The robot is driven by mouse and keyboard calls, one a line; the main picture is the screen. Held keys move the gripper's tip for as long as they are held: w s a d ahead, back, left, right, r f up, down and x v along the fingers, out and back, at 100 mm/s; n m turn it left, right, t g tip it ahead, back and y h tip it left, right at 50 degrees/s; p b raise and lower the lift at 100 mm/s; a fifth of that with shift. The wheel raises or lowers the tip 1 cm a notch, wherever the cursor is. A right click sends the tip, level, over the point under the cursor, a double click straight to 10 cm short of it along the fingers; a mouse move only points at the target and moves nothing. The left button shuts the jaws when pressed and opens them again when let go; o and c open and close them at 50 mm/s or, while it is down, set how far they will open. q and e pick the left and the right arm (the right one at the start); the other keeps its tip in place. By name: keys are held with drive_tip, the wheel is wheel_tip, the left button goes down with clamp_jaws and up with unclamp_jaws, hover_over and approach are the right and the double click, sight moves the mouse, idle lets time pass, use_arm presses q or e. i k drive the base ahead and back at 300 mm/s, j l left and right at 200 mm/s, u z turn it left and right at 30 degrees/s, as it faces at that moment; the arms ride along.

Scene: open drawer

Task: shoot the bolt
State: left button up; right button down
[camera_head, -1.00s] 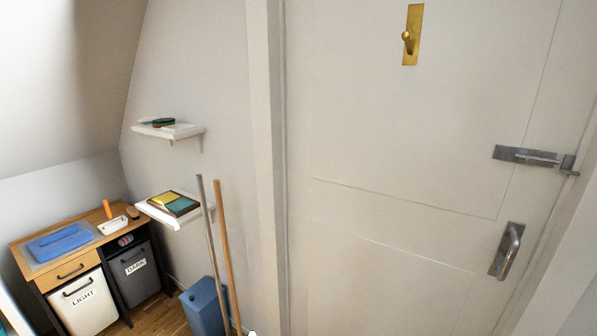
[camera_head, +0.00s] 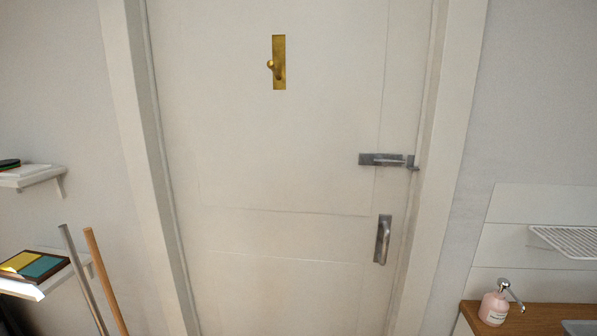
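A grey metal bolt (camera_head: 382,159) is mounted on the right side of a white door (camera_head: 270,180), above the door handle. Its right end reaches a small keeper (camera_head: 411,162) at the door's right edge by the frame. At this size I cannot tell whether the bar sits inside the keeper. The grey door handle (camera_head: 382,240) is below the bolt. A brass plate with a knob (camera_head: 278,62) is high on the door. Neither of my grippers is in view.
At the left are two wall shelves, the lower (camera_head: 50,281) holding a coloured board (camera_head: 34,265), and two leaning poles (camera_head: 105,280). At the right are a counter (camera_head: 530,316) with a pink soap dispenser (camera_head: 494,307) and a white rack (camera_head: 572,241). Nothing visible blocks the door.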

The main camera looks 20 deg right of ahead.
sight(386, 162)
drive_tip(key=z, duration=1.3)
